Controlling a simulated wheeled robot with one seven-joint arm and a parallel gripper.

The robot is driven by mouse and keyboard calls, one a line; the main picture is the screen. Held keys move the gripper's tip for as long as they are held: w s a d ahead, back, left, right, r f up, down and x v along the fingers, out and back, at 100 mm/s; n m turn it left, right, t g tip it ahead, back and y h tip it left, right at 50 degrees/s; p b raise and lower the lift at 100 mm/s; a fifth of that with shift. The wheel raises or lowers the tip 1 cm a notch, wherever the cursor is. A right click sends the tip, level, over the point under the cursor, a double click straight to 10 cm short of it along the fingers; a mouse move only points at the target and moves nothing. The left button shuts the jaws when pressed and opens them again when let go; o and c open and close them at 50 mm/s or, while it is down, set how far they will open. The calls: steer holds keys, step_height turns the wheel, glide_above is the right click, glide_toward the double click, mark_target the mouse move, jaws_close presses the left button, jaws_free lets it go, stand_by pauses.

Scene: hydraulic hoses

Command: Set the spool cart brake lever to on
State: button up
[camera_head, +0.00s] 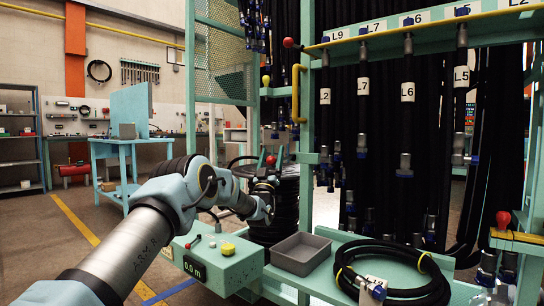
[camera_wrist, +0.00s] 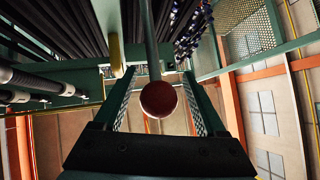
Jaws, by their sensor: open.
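A lever with a dark red ball knob (camera_wrist: 158,99) on a grey rod shows in the wrist view. The knob lies between the two fingers of my gripper (camera_wrist: 158,85), with a visible gap on each side. In the head view, a red knob (camera_head: 270,160) shows at my gripper (camera_head: 267,178), in front of the spool of black hose (camera_head: 286,208). My gripper is open. The lever's base and any on or off marking are hidden or too small to tell, and I cannot tell its setting.
A green box (camera_head: 218,262) with a 0.0 m display and small controls stands below my arm. A grey tray (camera_head: 301,254) and a coiled black hose (camera_head: 394,272) lie to its right. A green rack post (camera_head: 306,110) and hanging hoses (camera_head: 385,130) stand close by. Open floor lies left.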

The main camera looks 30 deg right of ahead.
steer(key=v, duration=1.1)
steer(key=shift+p, duration=0.45)
steer(key=shift+w+r, duration=0.1)
